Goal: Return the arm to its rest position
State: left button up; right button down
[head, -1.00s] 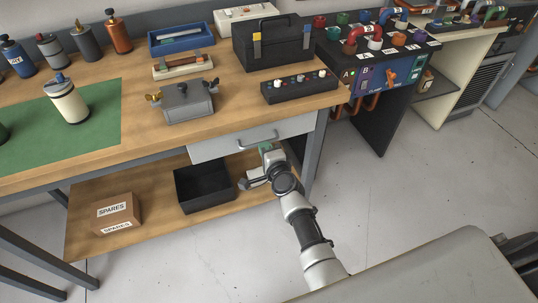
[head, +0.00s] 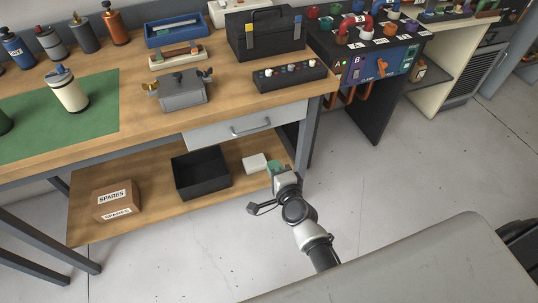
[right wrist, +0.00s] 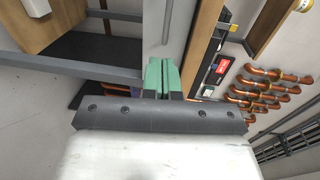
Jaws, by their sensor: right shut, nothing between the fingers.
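My right gripper (head: 274,168) is in front of the workbench's lower shelf in the head view, with its green fingertips toward the bench. In the right wrist view its green fingers (right wrist: 162,76) are together with nothing between them. My right arm reaches up from the bottom of the head view, past the grey surface in the lower right corner. My left gripper is in neither view.
The workbench (head: 140,113) has a closed drawer (head: 215,132). On its lower shelf are a black bin (head: 201,181), a SPARES box (head: 115,200) and a white block (head: 254,162). A dark cabinet with valves (head: 375,62) stands to the right. The floor (head: 400,180) is clear.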

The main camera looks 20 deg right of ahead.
jog(key=s+a+f+n+g+y, duration=0.1)
jog(key=s+f+n+g, duration=0.5)
jog(key=f, duration=0.6)
jog(key=s+f+n+g, duration=0.1)
jog(key=s+f+n, duration=0.3)
jog(key=s+f, duration=0.55)
jog(key=s+d+f+n+g, duration=0.2)
jog(key=s+f, duration=0.3)
jog(key=s, duration=0.4)
jog(key=s+d+f+n+g+h, duration=0.1)
jog(key=s+d+f+n+g, duration=0.1)
jog(key=s, duration=0.7)
jog(key=s+d+f+n+g, duration=0.3)
jog(key=s+f+n, duration=0.3)
jog(key=s+f, duration=0.3)
jog(key=shift+s+g+h, duration=0.2)
jog(key=shift+g+h, duration=0.2)
jog(key=shift+g, duration=0.4)
